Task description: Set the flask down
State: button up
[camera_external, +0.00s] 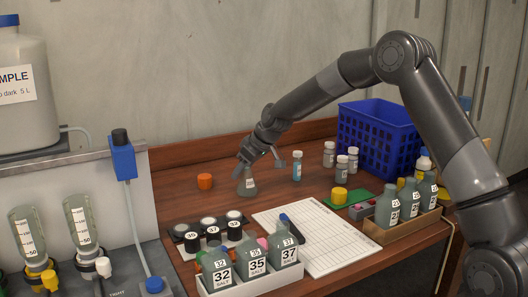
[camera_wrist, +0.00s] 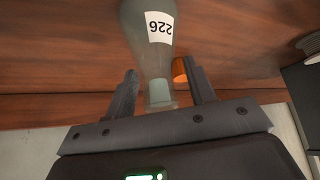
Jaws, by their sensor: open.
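The flask (camera_external: 248,187) is a small grey-green cone with a white label, standing upright on the brown wooden bench. In the wrist view the flask (camera_wrist: 147,20) shows its label 226, upside down in the picture. My gripper (camera_wrist: 162,85) is open, with one finger on each side of the flask's stoppered neck and visible gaps between the fingers and the neck. In the external view my gripper (camera_external: 243,164) is low over the flask and partly hides its top.
An orange cap (camera_external: 205,182) stands left of the flask. In front are a white gridded sheet (camera_external: 325,243), dark round jars (camera_external: 213,233) and a white rack of bottles (camera_external: 252,283).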

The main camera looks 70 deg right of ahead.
jog(key=shift+r, duration=0.2)
jog(key=v, duration=1.2)
jog(key=s+a+r+n, duration=0.1)
jog(key=s+a+r, duration=0.2)
jog(key=a, duration=0.5)
jog(key=s+a+r+g, duration=0.15)
jog(key=a+r, duration=0.25)
jog(key=a, duration=0.5)
jog(key=s+a+r+n+t, duration=0.1)
jog(key=s+a+r, duration=0.2)
jog(key=a, duration=0.5)
jog(key=s+a, duration=0.8)
jog(key=s, duration=0.3)
jog(key=s+a+y, duration=0.1)
jog(key=s+a, duration=0.7)
jog(key=s, duration=0.4)
jog(key=shift+s+f, duration=0.3)
jog(key=shift+s, duration=0.05)
